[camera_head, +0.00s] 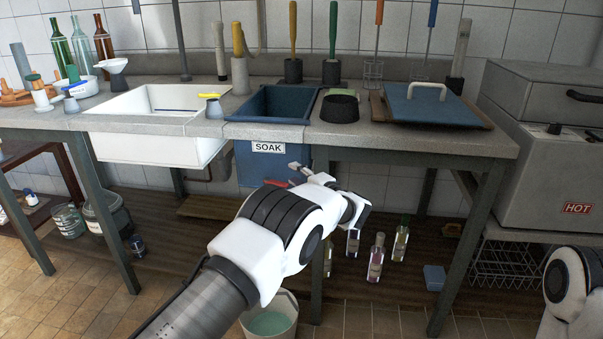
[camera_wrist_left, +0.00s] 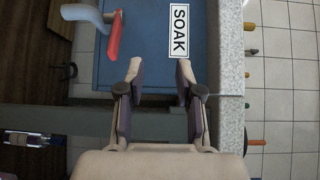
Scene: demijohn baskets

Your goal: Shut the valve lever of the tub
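The blue tub (camera_head: 250,165) marked SOAK hangs in the counter, and its front wall (camera_wrist_left: 150,35) fills much of the left wrist view. A red valve lever (camera_wrist_left: 115,38) stands out beside a pale grey spout (camera_wrist_left: 82,14) low on that wall. In the head view only a bit of the red lever (camera_head: 275,183) shows behind my left arm. My left gripper (camera_wrist_left: 159,70) is open and empty in front of the tub, below the label, with the lever just beyond its left finger, apart from it. My right gripper is out of view; only part of that arm shows.
The counter edge (camera_wrist_left: 230,60) runs close beside my left gripper's right finger. A bucket (camera_head: 270,322) with greenish liquid stands on the floor under my left arm. Bottles (camera_head: 376,258) stand on the low shelf. A table leg (camera_head: 318,270) is right of the bucket.

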